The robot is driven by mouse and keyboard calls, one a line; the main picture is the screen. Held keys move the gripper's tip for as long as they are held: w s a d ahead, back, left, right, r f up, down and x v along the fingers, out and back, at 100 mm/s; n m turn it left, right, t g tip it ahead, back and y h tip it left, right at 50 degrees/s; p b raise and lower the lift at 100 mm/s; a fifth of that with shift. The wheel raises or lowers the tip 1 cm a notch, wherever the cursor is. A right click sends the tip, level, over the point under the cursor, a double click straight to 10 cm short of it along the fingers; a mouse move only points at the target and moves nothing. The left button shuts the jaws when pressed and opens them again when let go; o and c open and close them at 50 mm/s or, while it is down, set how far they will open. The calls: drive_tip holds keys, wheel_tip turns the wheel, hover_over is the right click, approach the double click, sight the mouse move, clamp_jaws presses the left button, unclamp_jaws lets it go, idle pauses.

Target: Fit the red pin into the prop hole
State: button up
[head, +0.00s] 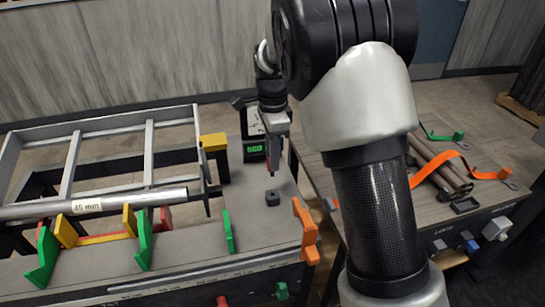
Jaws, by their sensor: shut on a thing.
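My gripper (272,153) points down over the grey bench in the middle of the head view. It is shut on a small red pin (271,168), of which only a little shows beneath the fingertips. A small dark block (265,197) lies on the bench just below the pin and slightly toward the camera. The pin looks apart from this block. Whether the block has the prop hole is too small to tell.
A metal pipe marked 45 mm (120,202) lies at left among green and yellow brackets. An orange bracket (306,230) stands at the bench's right edge. The right table (440,215) holds brown tubes and an orange strap.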

clamp_jaws()
drive_tip(key=shift+w+a+r+p, duration=0.1)
drive_tip(key=shift+a+r+p, duration=0.05)
drive_tip(key=shift+r+p, duration=0.15)
drive_tip(key=w+a+r+p, duration=1)
drive_tip(key=a+p, duration=0.5)
drive_tip(key=p, duration=0.3)
drive_tip(key=shift+r, duration=1.4)
wheel_tip(320, 180, down, 5)
drive_tip(key=shift+r+b, duration=0.1)
drive_tip(key=shift+b, duration=0.6)
drive_tip(key=shift+p, duration=0.55)
